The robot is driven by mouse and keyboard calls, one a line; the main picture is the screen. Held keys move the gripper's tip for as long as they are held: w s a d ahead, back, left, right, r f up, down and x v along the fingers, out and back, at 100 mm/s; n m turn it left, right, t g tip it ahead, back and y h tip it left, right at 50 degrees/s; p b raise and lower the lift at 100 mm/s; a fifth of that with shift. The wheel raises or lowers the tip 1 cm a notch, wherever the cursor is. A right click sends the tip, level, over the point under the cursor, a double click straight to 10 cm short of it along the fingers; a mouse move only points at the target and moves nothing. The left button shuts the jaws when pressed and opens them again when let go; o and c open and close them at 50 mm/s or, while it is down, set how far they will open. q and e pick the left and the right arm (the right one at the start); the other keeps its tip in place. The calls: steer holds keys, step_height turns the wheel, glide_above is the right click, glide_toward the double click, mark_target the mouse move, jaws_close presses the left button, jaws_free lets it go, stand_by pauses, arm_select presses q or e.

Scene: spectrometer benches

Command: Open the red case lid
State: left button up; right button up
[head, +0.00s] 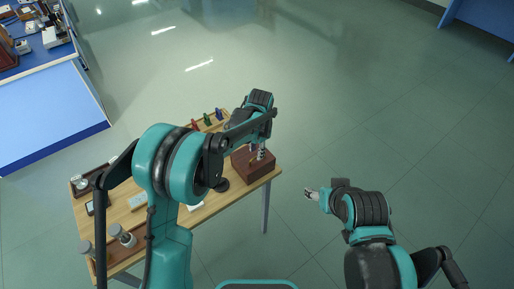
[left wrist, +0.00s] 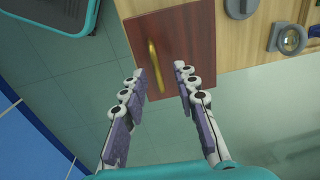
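The red-brown case (head: 250,170) stands at the right end of the wooden table, and its lid looks shut. In the left wrist view its flat reddish top (left wrist: 192,35) carries a gold bar handle (left wrist: 156,66). My left gripper (head: 257,152) is over the case in the head view. In the left wrist view the left gripper (left wrist: 161,76) is open, with one finger on each side of the handle's near end and nothing held. Whether the fingers touch the lid is unclear. My right gripper (head: 309,193) hangs away from the table at the right, too small to read.
The wooden table (head: 232,201) also holds a rack with coloured items (head: 207,120), a dark round piece (head: 222,185) and cylinders (head: 122,236) at the left. A ring-shaped instrument (left wrist: 290,40) lies right of the case.

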arm_select(q)
steer(key=shift+s, duration=0.15)
steer(key=shift+w+f, duration=0.15)
steer(key=shift+w, duration=0.25)
step_height(320, 180, up, 12)
steer(key=s, duration=0.1)
steer(key=shift+d, duration=0.25)
arm_select(e)
steer(key=shift+w+f, duration=0.1)
steer(key=shift+w, duration=0.1)
arm_select(q)
steer(key=shift+s, duration=0.1)
